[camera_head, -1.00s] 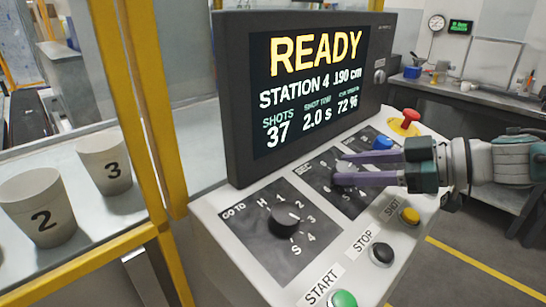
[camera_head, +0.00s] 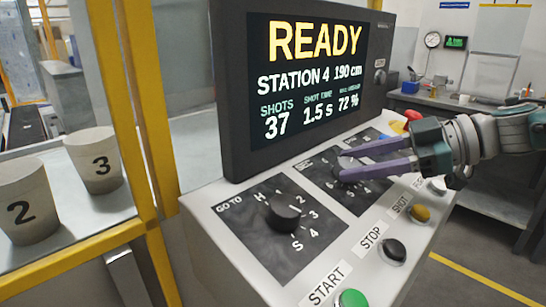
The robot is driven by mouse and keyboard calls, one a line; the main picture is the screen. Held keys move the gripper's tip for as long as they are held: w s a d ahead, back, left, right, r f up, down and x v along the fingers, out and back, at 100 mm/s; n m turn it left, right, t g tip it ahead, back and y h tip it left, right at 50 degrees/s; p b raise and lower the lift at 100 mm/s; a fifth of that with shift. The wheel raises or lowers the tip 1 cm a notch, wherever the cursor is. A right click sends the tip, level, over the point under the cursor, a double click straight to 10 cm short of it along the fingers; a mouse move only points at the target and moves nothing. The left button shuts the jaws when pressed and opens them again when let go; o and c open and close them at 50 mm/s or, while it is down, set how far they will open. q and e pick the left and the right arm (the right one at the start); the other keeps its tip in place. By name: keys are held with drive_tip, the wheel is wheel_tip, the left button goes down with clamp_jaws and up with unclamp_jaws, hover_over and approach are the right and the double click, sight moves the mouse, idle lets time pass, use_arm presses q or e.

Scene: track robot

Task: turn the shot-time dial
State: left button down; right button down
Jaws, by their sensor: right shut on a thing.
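The shot-time dial (camera_head: 347,165) is a dark knob on the middle black plate (camera_head: 318,171) of the sloped console. My right gripper (camera_head: 343,163) comes in from the right with its purple fingers shut on this dial, one finger on either side. The fingers hide part of the knob and of its scale. My left gripper is not in view.
The go-to dial (camera_head: 286,212) is nearer on the console. A green START button (camera_head: 352,299), a black STOP button (camera_head: 394,250) and a yellow SHOT button (camera_head: 420,213) line the front edge. A red button (camera_head: 412,115) is behind my right gripper. Cups 2 (camera_head: 24,203) and 3 (camera_head: 95,160) stand left.

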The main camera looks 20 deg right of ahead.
drive_tip(key=shift+c, duration=1.6)
unclamp_jaws()
drive_tip(key=v, duration=1)
